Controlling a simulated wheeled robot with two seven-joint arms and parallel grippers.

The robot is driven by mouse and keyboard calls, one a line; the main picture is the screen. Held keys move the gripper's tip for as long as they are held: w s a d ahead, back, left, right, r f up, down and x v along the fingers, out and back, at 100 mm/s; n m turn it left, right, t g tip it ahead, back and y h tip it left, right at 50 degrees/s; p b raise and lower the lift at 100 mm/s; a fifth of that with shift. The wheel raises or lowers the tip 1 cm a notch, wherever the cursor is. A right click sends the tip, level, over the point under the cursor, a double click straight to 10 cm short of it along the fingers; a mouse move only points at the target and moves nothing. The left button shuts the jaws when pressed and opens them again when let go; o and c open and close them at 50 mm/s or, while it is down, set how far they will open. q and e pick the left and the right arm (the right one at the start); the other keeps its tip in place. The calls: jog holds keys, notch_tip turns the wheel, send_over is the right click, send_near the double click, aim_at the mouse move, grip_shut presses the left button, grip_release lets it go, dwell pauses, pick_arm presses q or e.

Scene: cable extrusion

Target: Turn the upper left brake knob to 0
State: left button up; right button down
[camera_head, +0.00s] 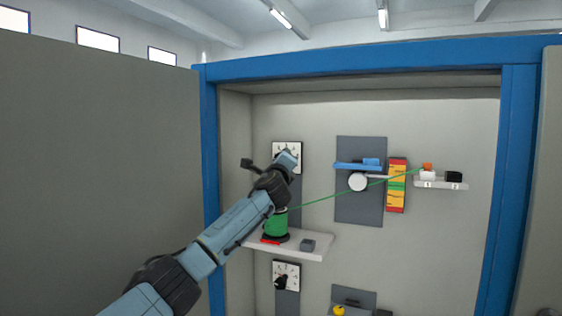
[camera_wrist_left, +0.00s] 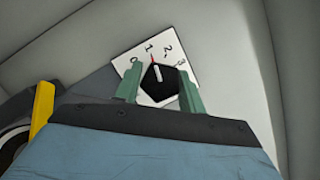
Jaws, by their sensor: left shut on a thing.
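The upper left brake knob (camera_wrist_left: 158,88) is black, with a white pointer line, on a white dial plate (camera_wrist_left: 176,52) marked 0, 1, 2 and 3. In the left wrist view a red mark shows at the pointer's end, close to the 1. My left gripper (camera_wrist_left: 159,82) has its green fingers on either side of the knob and is shut on it. In the head view my left gripper (camera_head: 287,158) covers the knob, and only part of the upper dial plate (camera_head: 294,147) shows. My right gripper is not in view.
Below my arm, a shelf (camera_head: 310,253) carries a green spool (camera_head: 276,224), from which a green cable runs right. A lower dial with a black knob (camera_head: 281,282) sits beneath. A blue frame (camera_head: 209,150) edges the cabinet on the left. The middle wall holds a grey panel (camera_head: 357,207).

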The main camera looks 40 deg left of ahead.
pick_arm(q)
jog(key=n+g+p, duration=0.1)
jog(key=n+p, duration=0.1)
jog(key=n+g+p, duration=0.1)
jog(key=n, duration=0.2)
jog(key=shift+r+p, duration=0.2)
jog(key=shift+p, duration=0.15)
jog(key=shift+n+g+p, duration=0.6)
jog(key=shift+n+p, duration=0.4)
jog(key=shift+n, duration=0.7)
jog(key=shift+f, duration=0.1)
jog(key=o, duration=1)
jog(key=shift+c, duration=0.2)
jog(key=shift+s+d, duration=0.1)
